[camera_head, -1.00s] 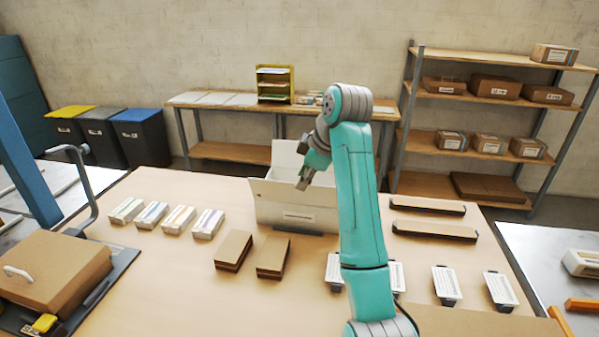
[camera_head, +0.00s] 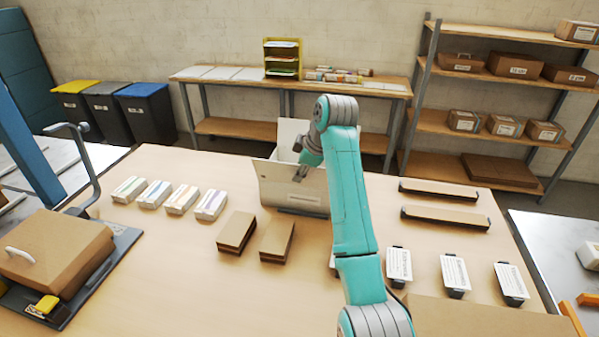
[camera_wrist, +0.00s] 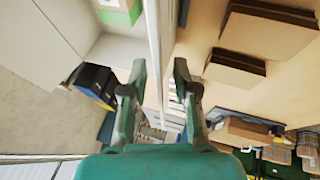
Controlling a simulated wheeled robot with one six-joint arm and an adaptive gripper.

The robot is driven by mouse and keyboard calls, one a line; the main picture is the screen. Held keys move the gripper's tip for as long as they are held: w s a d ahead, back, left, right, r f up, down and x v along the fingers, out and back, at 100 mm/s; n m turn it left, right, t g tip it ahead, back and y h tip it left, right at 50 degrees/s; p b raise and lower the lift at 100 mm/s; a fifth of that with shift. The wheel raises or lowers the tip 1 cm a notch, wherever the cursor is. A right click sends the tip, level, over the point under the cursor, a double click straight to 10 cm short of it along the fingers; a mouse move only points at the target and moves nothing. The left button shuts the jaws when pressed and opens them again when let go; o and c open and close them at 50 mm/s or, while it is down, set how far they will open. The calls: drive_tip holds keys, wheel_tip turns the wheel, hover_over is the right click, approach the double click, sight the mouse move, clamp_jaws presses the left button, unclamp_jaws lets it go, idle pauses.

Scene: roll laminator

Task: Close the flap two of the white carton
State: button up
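The white carton (camera_head: 292,190) stands on the table, open at the top. One white flap (camera_head: 292,131) stands upright at its far side; I cannot tell which flap is flap two. My gripper (camera_head: 300,174) is at the near upper edge of the carton, partly hidden by my arm. In the wrist view my gripper (camera_wrist: 160,66) is open, its fingers apart. The carton's inside holds a white and green item (camera_wrist: 118,10). My arm hides the carton's right side.
Two brown boxes (camera_head: 236,231) lie in front of the carton. Several white packs (camera_head: 155,193) are at left and several labelled packs (camera_head: 398,264) at right. Two long dark-ended brown pieces (camera_head: 445,218) lie right of the carton.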

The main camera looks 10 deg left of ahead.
drive_tip(key=shift+w+a+f, duration=0.15)
drive_tip(key=shift+a+f, duration=0.05)
drive_tip(key=shift+f, duration=0.3)
clamp_jaws()
